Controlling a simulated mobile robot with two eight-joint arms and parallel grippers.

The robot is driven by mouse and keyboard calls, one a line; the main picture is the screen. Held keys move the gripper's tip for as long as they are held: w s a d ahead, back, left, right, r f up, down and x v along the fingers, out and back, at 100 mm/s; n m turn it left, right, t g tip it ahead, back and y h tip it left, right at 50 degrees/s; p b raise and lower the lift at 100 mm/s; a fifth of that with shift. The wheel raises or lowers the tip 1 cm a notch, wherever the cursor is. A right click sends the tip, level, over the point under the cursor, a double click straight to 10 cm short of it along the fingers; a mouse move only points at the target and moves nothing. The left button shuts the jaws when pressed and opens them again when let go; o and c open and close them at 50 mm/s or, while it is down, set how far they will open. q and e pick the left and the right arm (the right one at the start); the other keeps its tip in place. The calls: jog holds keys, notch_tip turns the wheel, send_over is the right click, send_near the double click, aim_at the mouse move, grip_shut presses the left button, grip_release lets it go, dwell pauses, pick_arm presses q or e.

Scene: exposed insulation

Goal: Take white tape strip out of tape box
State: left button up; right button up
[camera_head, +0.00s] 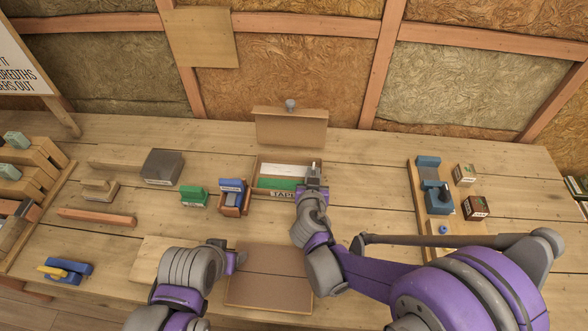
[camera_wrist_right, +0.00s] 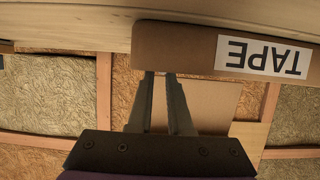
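The tape box (camera_head: 262,170) is a cardboard box with a TAPE label on its front wall, and its lid (camera_head: 290,128) stands open at the back. The white tape strip (camera_head: 285,170) lies along the back inside, behind a green strip (camera_head: 277,183). My right gripper (camera_head: 313,172) is over the box's right end. In the right wrist view its two fingers (camera_wrist_right: 160,76) show a gap between them, and their tips meet the edge of the box wall (camera_wrist_right: 175,45). I see nothing between them. My left gripper (camera_head: 239,259) is low, over a brown panel; its opening is unclear.
A blue block in a small wooden holder (camera_head: 235,205) and a green block (camera_head: 194,197) stand left of the box. A grey block (camera_head: 162,167) is further left. A wooden tray (camera_head: 420,205) with blue items is at the right. The brown panel (camera_head: 270,280) lies in front.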

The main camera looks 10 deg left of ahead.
jog(key=x, duration=0.2)
jog(key=shift+w+f, duration=0.1)
jog(key=shift+w, duration=0.15)
grip_shut()
